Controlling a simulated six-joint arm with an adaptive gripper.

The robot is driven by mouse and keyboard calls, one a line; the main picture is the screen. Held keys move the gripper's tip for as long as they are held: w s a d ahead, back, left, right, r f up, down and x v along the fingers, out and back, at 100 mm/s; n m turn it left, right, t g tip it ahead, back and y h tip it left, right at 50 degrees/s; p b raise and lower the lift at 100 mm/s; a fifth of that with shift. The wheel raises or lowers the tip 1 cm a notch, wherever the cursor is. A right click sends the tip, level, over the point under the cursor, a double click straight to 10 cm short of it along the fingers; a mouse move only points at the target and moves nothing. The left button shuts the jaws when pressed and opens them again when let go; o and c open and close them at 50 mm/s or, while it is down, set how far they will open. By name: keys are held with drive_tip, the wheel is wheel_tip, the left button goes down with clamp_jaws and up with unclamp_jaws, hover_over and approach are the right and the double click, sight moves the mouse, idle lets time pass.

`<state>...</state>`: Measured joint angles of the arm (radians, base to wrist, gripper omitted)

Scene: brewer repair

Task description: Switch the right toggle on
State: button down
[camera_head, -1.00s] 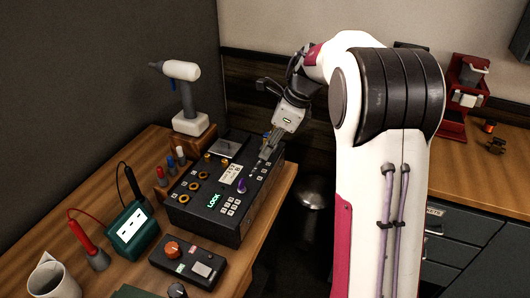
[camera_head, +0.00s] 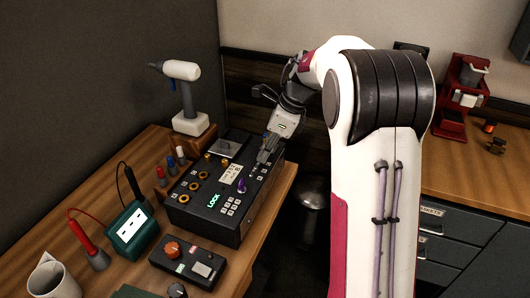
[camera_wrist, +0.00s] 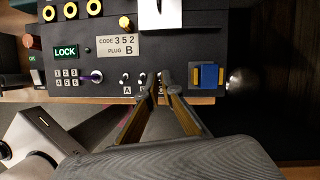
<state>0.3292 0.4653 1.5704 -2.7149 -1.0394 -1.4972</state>
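The dark control panel shows in the head view (camera_head: 205,222) and in the wrist view (camera_wrist: 110,77). In the wrist view it has a row of small toggles: the left toggle (camera_wrist: 125,77) above the letter A, the middle toggle (camera_wrist: 142,77), and a right toggle (camera_wrist: 160,76) by my fingertips. The right toggle is partly hidden, and its position cannot be told. My gripper (camera_wrist: 157,82) is narrowly open, its two fingertips close around or beside the right toggle; contact cannot be told. In the head view my gripper (camera_head: 263,158) is low over the panel's right side.
A blue switch (camera_wrist: 208,76) sits right of my fingers. Left of the toggles are a purple knob (camera_wrist: 96,76), a keypad (camera_wrist: 67,77) and a lit LOCK display (camera_wrist: 66,51). A small box with an orange knob (camera_head: 172,248) stands in front of the panel.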

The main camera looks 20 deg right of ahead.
drive_tip(key=shift+w+a+r+g+h, duration=0.1)
drive_tip(key=shift+a+g+h, duration=0.05)
drive_tip(key=shift+g+h, duration=0.35)
drive_tip(key=c, duration=2.5)
unclamp_jaws()
drive_tip(key=shift+c, duration=0.2)
drive_tip(key=shift+r, duration=0.1)
drive_tip(key=v, duration=0.7)
drive_tip(key=shift+r, duration=0.1)
